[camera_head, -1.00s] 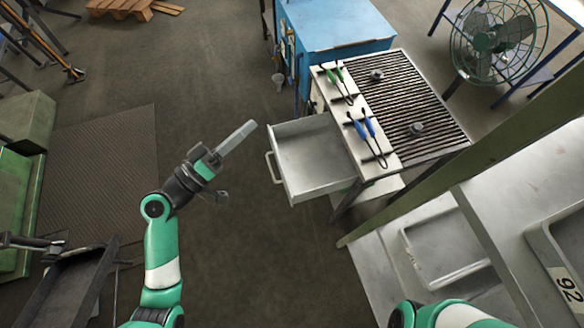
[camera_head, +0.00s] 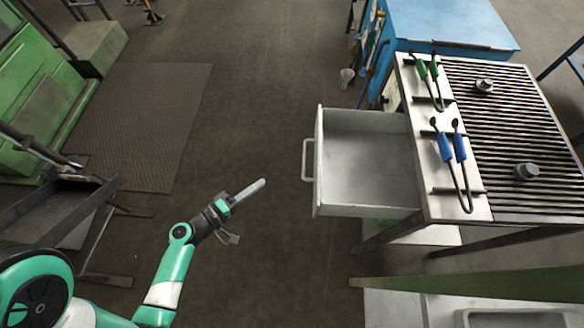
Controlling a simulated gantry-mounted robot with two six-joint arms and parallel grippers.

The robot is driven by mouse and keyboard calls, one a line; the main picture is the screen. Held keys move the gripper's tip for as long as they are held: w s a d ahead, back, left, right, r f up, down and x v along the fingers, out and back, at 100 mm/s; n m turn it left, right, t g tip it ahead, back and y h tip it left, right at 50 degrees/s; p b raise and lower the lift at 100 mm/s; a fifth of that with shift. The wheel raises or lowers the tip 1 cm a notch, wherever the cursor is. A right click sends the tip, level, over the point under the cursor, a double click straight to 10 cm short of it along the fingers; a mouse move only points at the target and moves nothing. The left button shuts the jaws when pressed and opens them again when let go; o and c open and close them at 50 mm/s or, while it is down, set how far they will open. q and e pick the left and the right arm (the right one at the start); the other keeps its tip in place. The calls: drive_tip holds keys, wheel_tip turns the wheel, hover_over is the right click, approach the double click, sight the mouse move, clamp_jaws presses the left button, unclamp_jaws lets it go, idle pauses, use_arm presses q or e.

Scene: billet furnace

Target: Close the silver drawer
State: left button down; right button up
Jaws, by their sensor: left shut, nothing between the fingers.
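The silver drawer (camera_head: 364,205) stands pulled out to the left from under the grill-topped bench in the head view. It looks empty, and its handle (camera_head: 306,160) is on its left front face. My left gripper (camera_head: 262,184) is shut and empty. In the picture it is to the left of the drawer's handle and a little below it, apart from it. My right gripper is not in view.
The bench carries a slatted grill top (camera_head: 520,130), green-handled tongs (camera_head: 428,75) and blue-handled tongs (camera_head: 452,150). A blue cabinet (camera_head: 450,22) stands behind it. A green machine (camera_head: 40,85) and a dark trough (camera_head: 50,210) are at left. The floor left of the drawer is clear.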

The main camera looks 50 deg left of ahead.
use_arm(q)
drive_tip(key=w+d+f+b, duration=0.1)
drive_tip(key=w+d, duration=0.1)
drive_tip(key=w, duration=0.9)
drive_tip(key=shift+w+f, duration=0.25)
drive_tip(key=shift+f, duration=0.15)
